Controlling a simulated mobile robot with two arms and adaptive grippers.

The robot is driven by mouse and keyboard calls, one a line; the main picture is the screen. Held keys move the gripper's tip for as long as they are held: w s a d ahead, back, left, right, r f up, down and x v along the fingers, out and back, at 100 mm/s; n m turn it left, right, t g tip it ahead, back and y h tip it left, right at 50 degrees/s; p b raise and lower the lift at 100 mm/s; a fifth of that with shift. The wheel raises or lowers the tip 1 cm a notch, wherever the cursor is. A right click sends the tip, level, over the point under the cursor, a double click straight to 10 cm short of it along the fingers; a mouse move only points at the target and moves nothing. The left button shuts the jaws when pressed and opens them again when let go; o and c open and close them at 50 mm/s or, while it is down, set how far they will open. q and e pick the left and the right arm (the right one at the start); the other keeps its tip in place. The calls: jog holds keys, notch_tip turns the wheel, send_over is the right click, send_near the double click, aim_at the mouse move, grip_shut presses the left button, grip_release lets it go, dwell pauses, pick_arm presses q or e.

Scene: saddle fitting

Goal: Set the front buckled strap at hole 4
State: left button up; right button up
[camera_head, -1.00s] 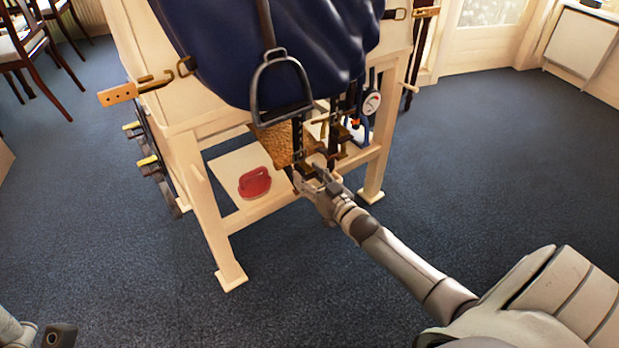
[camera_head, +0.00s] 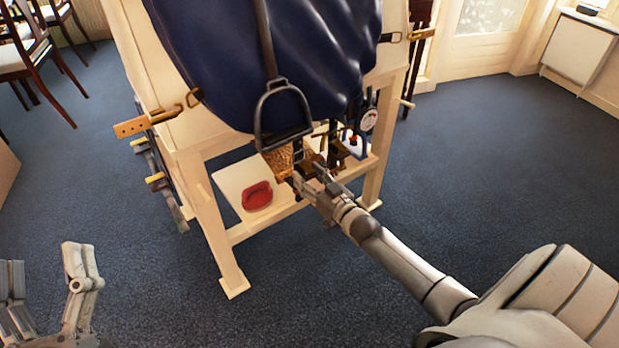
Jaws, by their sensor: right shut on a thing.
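The blue saddle (camera_head: 275,50) sits on a cream wooden stand, with a metal stirrup (camera_head: 284,112) hanging from a dark leather over its side. Dark buckled straps (camera_head: 298,158) hang below the saddle edge, with brass-coloured buckle parts (camera_head: 338,157) beside them. My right gripper (camera_head: 308,180) is at the lower end of these straps and is shut on a strap. The holes and the buckle tongue are too small to tell. My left gripper (camera_head: 48,285) is at the lower left, open and empty, well away from the saddle.
The cream stand (camera_head: 212,225) has a low shelf with a red pad-like object (camera_head: 257,196). A round gauge (camera_head: 368,120) hangs at its right. Chairs (camera_head: 40,60) stand far left. The blue carpet (camera_head: 480,150) is clear at right.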

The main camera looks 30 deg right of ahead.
notch_tip(320, 180, up, 2)
jog(key=shift+r+p, duration=0.15)
jog(key=shift+p, duration=0.85)
pick_arm(q)
notch_tip(320, 180, down, 9)
jog(key=w+g+y, duration=0.2)
jog(key=g, duration=0.3)
jog(key=shift+a+f+g, duration=0.2)
jog(key=shift+a+g, duration=0.2)
jog(key=shift+w, duration=0.1)
pick_arm(e)
jog(key=o, duration=1.5)
jog(key=shift+c, duration=0.2)
jog(key=shift+s, duration=0.45)
jog(key=s, duration=1.1)
jog(key=shift+d, duration=0.3)
